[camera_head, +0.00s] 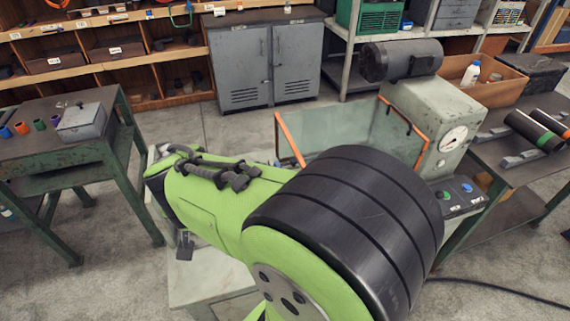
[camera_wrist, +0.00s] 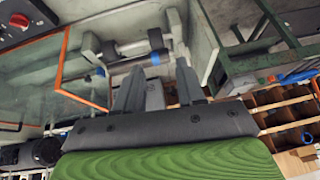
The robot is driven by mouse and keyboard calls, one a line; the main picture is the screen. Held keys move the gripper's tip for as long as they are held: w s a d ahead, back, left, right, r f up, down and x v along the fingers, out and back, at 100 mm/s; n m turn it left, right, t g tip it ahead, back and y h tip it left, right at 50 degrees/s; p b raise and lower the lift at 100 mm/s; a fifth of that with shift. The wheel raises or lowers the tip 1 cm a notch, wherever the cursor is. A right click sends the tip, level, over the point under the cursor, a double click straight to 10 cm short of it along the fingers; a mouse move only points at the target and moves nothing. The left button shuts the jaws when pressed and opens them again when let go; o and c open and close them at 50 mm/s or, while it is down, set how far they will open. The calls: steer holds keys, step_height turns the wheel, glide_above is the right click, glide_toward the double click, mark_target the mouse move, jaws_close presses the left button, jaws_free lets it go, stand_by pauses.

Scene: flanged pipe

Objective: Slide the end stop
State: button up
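In the wrist view my gripper (camera_wrist: 159,68) is open, its two dark fingers apart with nothing visibly held between them. Beyond the fingertips lies a short pale grey cylinder (camera_wrist: 131,47) with dark pieces at its ends. A dark block (camera_wrist: 155,38) stands at its right end. A bar with a blue band (camera_wrist: 154,58) runs close by, near the fingertips. I cannot tell for sure which of these parts is the end stop, or whether the fingers touch any of them. In the head view my green and black arm hides the gripper and these parts.
A pale machine (camera_head: 440,110) with a gauge stands behind my arm, with an orange-edged clear guard (camera_head: 345,130) at its left. A green-framed bench (camera_head: 40,140) stands left, and a dark table (camera_head: 515,165) right. Floor is open between the left bench and the grey cabinet (camera_head: 266,65).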

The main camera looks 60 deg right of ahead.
steer(key=w+d+f+m+g+h+b, duration=0.1)
steer(key=w+d+f+m+h, duration=0.1)
steer(key=d+f+m, duration=0.45)
steer(key=m+g+h+b, duration=0.2)
steer(key=g+h+b, duration=0.2)
steer(key=h, duration=0.4)
glide_toward(293, 160)
steer(key=p+x, duration=0.2)
steer(key=x, duration=0.7)
jaws_close()
